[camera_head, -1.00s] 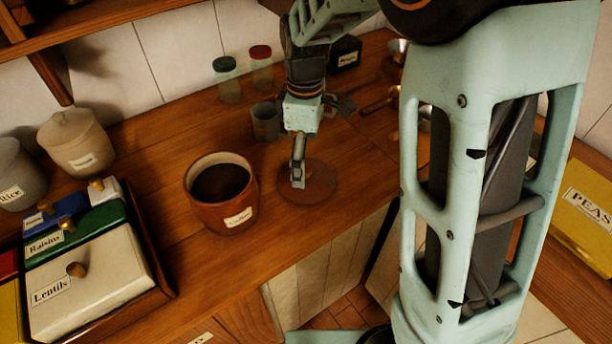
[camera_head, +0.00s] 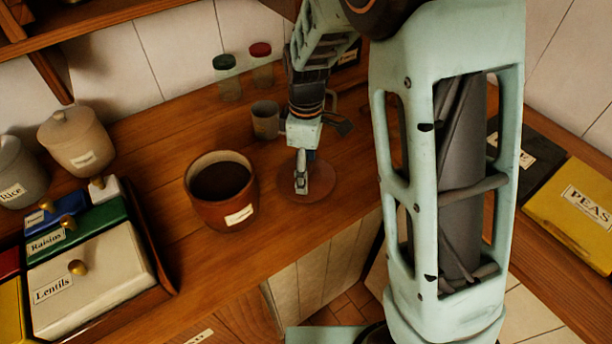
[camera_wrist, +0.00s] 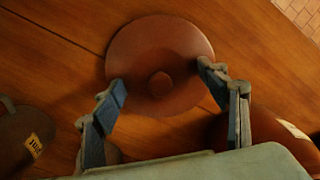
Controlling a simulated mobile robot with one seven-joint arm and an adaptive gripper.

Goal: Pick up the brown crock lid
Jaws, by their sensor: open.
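The brown crock lid (camera_head: 318,190) is a flat round disc lying on the wooden counter, right of the open brown crock (camera_head: 221,208). In the wrist view the whole lid (camera_wrist: 158,50) shows, with a round knob at its middle. My gripper (camera_head: 301,188) is over the lid, pointing down, and hides part of it. In the wrist view my gripper (camera_wrist: 160,84) is open, its two blue-padded fingers apart with the tips overlapping the lid's near edge in the picture. Nothing is between the fingers but the view of the lid.
A grey mug (camera_head: 265,121) stands behind the lid, near my arm. Jars with green (camera_head: 227,78) and red (camera_head: 261,63) lids stand farther back. Labelled drawers (camera_head: 88,270) stand at left. The counter's front edge (camera_head: 310,250) is close to the lid.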

